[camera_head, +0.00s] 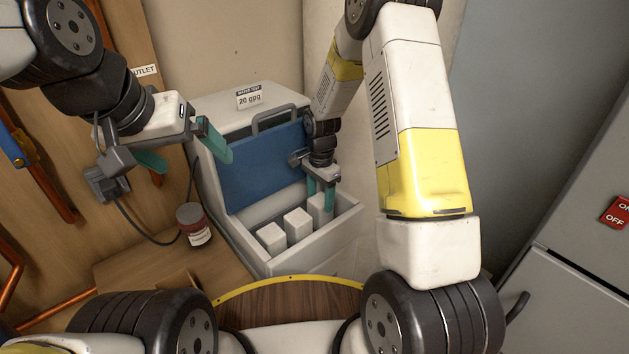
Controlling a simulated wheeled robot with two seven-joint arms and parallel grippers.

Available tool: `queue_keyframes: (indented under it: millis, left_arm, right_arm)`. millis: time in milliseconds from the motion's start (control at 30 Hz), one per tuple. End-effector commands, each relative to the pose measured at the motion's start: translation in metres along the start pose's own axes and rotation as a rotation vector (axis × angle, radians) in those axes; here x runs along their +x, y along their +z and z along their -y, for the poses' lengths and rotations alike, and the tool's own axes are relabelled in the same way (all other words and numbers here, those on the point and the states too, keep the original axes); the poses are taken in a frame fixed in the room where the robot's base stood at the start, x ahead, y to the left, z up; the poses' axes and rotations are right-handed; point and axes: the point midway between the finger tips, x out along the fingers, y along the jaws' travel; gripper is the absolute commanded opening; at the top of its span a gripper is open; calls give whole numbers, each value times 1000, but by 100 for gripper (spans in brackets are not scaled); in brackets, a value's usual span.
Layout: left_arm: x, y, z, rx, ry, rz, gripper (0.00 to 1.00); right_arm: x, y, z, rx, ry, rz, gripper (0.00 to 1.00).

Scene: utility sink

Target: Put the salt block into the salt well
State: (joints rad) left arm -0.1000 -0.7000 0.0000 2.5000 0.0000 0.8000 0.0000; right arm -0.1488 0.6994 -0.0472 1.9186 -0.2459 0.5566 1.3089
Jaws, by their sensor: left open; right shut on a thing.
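The salt well is the open-topped bin (347,222) at the front of the grey softener cabinet, below a blue panel. Two white salt blocks, one at the left (271,238) and one in the middle (298,224), stand upright in it. My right gripper (321,197) reaches down into the well from above and is shut on a third white salt block (318,208) at the right of the row. The lower part of this block is hidden, so I cannot tell whether it touches the floor. My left gripper (185,152) is open and empty, left of the cabinet.
A jar with a dark red lid (196,225) stands on the wooden ledge left of the cabinet. A dark cable hangs beside it. Copper pipes (45,185) run along the left wall. A grey cabinet with a red ON/OFF switch (617,213) is at the right.

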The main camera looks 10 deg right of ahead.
Motion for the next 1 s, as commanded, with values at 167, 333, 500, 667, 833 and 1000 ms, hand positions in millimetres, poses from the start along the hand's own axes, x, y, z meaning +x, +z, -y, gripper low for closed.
queue_keyframes:
  millis: [167,333,500,667,833,1000]
  left_arm:
    - [0,0,0,0,0,0,93]
    - [0,0,0,0,0,0,93]
    - [0,0,0,0,0,0,93]
    - [0,0,0,0,0,0,93]
    - [0,0,0,0,0,0,93]
    - [0,0,0,0,0,0,93]
  right_arm:
    - [1,0,1,0,-3,-1,0]
    - [3,0,1,0,-2,-1,0]
    - [4,0,0,0,-1,0,78]
    - [4,0,0,0,-1,0,78]
    - [2,0,0,0,-2,-1,78]
    - [-18,0,1,1,-5,-2,78]
